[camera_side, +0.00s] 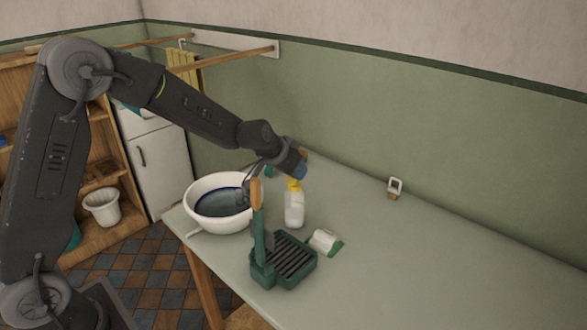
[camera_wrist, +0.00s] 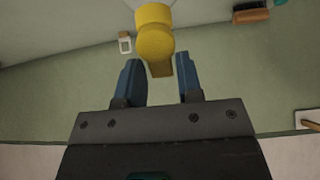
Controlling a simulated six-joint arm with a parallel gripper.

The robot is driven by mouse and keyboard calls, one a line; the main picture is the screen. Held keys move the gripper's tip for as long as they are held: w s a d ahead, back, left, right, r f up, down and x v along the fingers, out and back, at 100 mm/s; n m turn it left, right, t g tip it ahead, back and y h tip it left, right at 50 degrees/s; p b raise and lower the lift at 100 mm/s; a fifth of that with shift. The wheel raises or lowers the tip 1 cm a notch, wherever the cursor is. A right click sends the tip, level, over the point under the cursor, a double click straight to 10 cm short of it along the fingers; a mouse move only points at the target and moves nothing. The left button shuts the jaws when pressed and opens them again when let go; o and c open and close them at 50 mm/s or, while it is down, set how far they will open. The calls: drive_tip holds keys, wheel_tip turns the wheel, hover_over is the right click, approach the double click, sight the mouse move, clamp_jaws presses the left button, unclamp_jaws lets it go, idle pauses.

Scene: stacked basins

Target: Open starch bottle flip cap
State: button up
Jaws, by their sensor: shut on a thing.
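The starch bottle (camera_side: 294,211) is white and stands upright on the table beside the basins. Its yellow cap (camera_side: 294,185) is at the top, and the cap fills the top middle of the wrist view (camera_wrist: 154,42). My gripper (camera_side: 299,172) is at the cap from above. The bottle's body is hidden in the wrist view. I cannot tell how far the flip lid is raised.
Stacked basins (camera_side: 191,207), white outside and dark inside, stand left of the bottle. The table's right side is mostly clear.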

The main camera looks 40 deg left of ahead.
drive_tip(key=o, duration=0.8)
drive_tip(key=v, duration=1.4)
drive_tip(key=shift+f, duration=0.1)
